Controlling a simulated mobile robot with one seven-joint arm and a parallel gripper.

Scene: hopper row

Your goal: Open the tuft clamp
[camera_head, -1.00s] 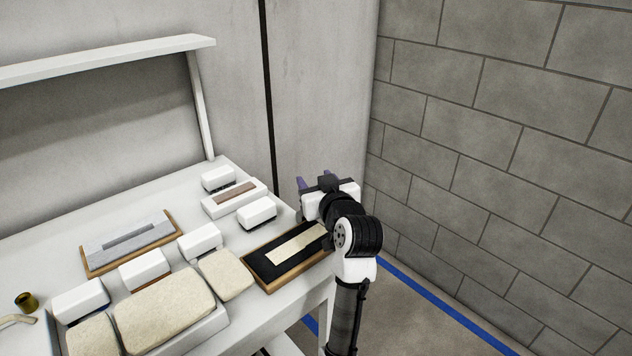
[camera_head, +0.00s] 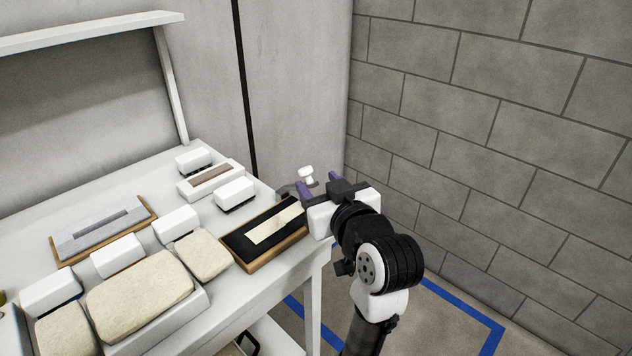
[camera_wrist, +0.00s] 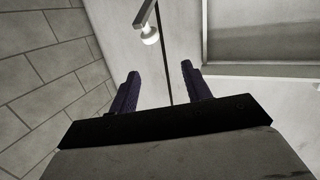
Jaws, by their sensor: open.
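What looks like the tuft clamp shows as a white knob (camera_head: 306,174) on a grey lever (camera_head: 288,188) at the right back end of the bench. The wrist view shows the white knob (camera_wrist: 150,36) at the end of a grey bar, ahead of my fingertips and slightly left of the middle of the gap. My gripper (camera_head: 316,184) is beside the knob, off the bench's right end. In the wrist view my gripper (camera_wrist: 160,69) is open, with two dark purple fingers apart and nothing between them. The clamp's base is mostly hidden in the head view.
A black pad with a cream strip (camera_head: 272,226) lies on a wooden board at the bench's right end. White blocks (camera_head: 234,193), cream pads (camera_head: 140,295) and a grey plate (camera_head: 103,228) cover much of the bench. A block wall (camera_head: 500,120) stands at right.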

